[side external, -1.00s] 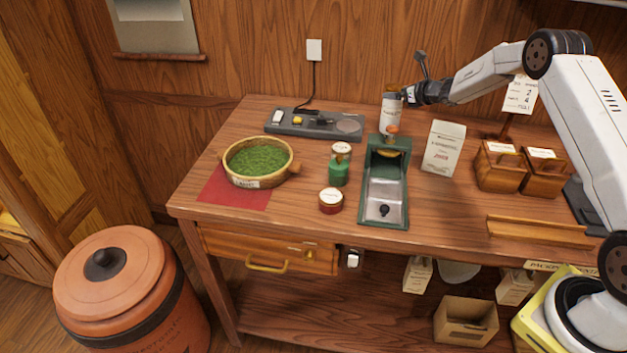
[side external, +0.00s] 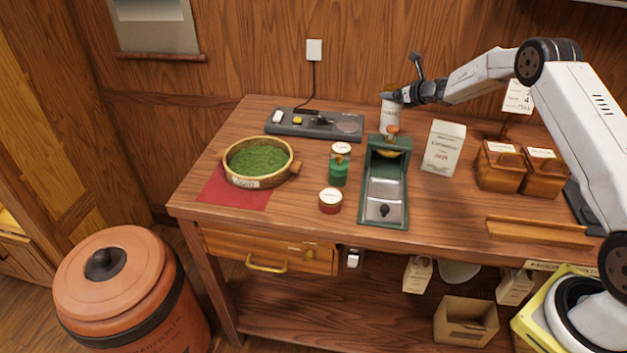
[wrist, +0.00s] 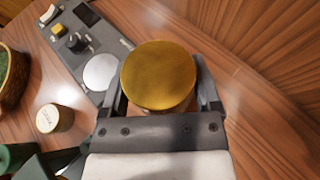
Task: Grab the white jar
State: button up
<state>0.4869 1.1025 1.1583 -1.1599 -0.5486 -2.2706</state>
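The white jar (side external: 389,118) stands upright near the back of the table, behind the green press (side external: 396,150), which may hide its foot. Its round gold lid (wrist: 158,75) fills the middle of the wrist view. My gripper (side external: 391,98) is at the upper part of the jar, just under the lid. In the wrist view its two fingers stand wide apart, one on each side of the jar. A thin gap seems to show beside the lid, so I take the fingers as open around it. The jar's body is hidden under the lid there.
A grey tray (side external: 287,129) with small items lies left of the jar. A white carton (side external: 443,148) stands to the right. A green jar (side external: 339,174), a red tin (side external: 330,201) and a bowl of green leaves (side external: 258,162) are nearer the front left. The wall is close behind.

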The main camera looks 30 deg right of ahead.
grip_shut()
jog(key=shift+r, duration=0.1)
jog(key=shift+r, duration=0.15)
notch_tip(320, 180, up, 10)
jog(key=shift+f, duration=0.15)
dwell(0.3)
dwell(0.4)
